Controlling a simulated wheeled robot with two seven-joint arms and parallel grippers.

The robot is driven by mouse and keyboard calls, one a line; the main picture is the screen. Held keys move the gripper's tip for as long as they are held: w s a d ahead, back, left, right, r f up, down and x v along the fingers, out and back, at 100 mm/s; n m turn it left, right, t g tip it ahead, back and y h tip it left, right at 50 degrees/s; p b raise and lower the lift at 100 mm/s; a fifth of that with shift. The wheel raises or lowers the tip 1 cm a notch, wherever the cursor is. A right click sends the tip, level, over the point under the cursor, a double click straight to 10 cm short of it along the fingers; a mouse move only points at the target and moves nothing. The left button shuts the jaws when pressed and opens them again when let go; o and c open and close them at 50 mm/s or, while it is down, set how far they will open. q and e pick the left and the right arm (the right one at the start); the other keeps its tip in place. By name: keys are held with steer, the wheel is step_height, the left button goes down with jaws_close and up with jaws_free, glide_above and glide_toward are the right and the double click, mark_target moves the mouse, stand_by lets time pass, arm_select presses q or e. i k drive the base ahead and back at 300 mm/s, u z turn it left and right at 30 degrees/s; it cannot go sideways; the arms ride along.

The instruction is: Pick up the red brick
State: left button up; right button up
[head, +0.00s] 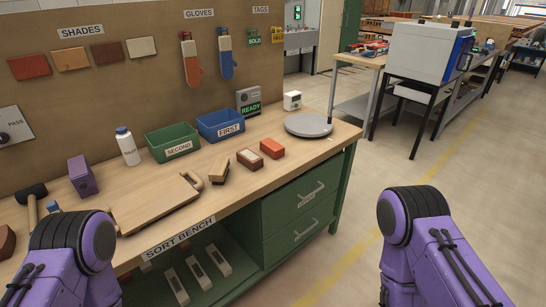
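The red brick (272,149) lies flat on the wooden sort bench (255,192), towards its right end and near the front edge. It stands just right of a brown brick with a pale top (250,160), with a small gap between them. Neither of my grippers is in view. Only purple and black links of my arms show, one at the lower left over the bench's front edge and one at the lower right over the floor.
A tan brick (219,169) and a wooden board (158,205) lie left of the red brick. Behind stand the blue FIRST bin (221,126), green SECOND bin (172,142) and white bottle (128,147). A grey round plate (309,125) sits behind right.

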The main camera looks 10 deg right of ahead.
mark_target(268, 146)
steer(key=z, duration=1.8)
steer(key=i, duration=1.05)
steer(key=u, duration=1.4)
